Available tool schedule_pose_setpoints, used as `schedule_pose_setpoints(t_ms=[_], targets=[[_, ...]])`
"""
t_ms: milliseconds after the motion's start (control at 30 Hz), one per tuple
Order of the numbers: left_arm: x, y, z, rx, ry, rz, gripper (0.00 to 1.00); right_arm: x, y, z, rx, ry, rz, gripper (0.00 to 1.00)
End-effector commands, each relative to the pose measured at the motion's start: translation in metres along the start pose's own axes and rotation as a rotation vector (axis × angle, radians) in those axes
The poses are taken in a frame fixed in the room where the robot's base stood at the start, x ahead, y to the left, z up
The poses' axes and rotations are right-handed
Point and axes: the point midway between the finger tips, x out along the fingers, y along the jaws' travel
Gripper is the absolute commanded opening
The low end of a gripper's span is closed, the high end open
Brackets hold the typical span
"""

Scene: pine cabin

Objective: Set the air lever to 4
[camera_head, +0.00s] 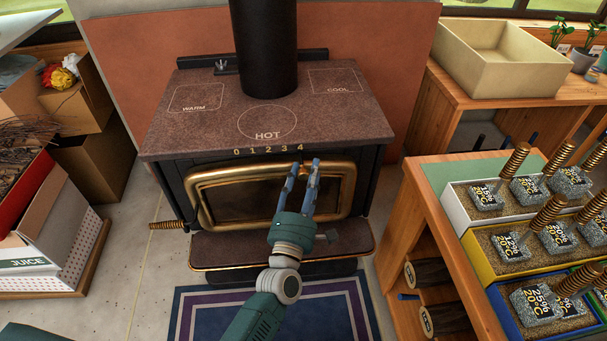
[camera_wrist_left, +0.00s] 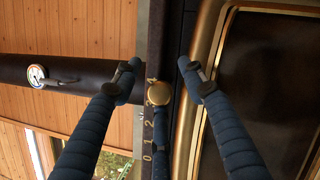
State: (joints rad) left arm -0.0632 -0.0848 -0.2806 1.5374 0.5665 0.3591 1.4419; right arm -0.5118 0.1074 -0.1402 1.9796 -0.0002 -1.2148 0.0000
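The stove's number scale, 0 to 4 (camera_head: 268,150), runs along the front edge of its top, above the brass-framed door (camera_head: 205,201). My left gripper (camera_head: 304,163) is in front of the door's upper edge, below the 4. In the left wrist view my left gripper (camera_wrist_left: 158,72) is open, its fingers apart. The round brass lever knob (camera_wrist_left: 159,91) shows between the fingers, near the 3 and 4 end of the scale (camera_wrist_left: 148,122); I cannot tell its exact setting. No finger visibly grips it. In the head view the knob is not clear. My right gripper is not in view.
A black flue pipe (camera_head: 265,50) rises from the stove top (camera_head: 180,130). A coiled brass handle (camera_head: 167,225) sticks out at the stove's left. A workbench (camera_head: 418,180) with sample trays stands close at right. Boxes stand at left.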

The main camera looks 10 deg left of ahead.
Motion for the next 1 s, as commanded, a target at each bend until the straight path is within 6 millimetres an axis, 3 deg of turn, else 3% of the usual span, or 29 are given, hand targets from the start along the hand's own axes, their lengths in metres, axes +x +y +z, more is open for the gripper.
schedule_pose_setpoints(t_ms=[233, 367, 800, 1000], targets=[[-0.001, 0.001, -0.002, 0.001, 0.003, 0.003, 0.42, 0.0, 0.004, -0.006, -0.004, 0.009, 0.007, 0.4], [-0.012, 0.001, -0.003, 0.002, 0.004, 0.002, 0.42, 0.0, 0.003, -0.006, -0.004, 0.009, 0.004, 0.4], [-0.099, -0.001, -0.001, 0.001, 0.001, -0.001, 0.42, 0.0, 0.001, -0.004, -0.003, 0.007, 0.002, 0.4], [-0.117, -0.001, 0.0, 0.001, 0.001, 0.0, 0.42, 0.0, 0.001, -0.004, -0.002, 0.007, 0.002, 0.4]])
